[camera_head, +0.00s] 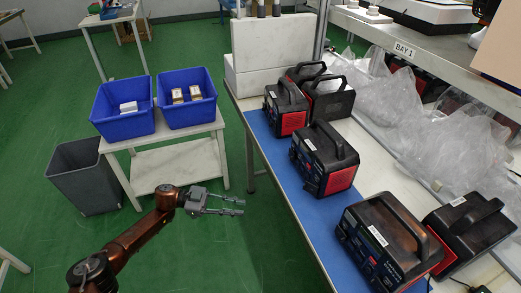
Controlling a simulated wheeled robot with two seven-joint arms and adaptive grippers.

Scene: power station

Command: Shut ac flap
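Several black and red power stations stand on the workbench at the right. The nearest power station (385,245) is at the front of the blue mat (285,180), and another power station (325,158) stands in the mat's middle. Their front panels face left; an AC flap is too small to make out on any of them. My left gripper (240,206) is held over the green floor, left of the bench edge, pointing right. Its two fingers are apart with nothing between them. It is clear of all the power stations. My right gripper is not in view.
Two blue bins, one left (125,108) and one right (187,97), hold small boxes on a low side table (165,165). A grey waste bin (82,175) stands beside it. Clear plastic bags (400,110) lie behind the power stations, under the BAY 1 shelf (425,55).

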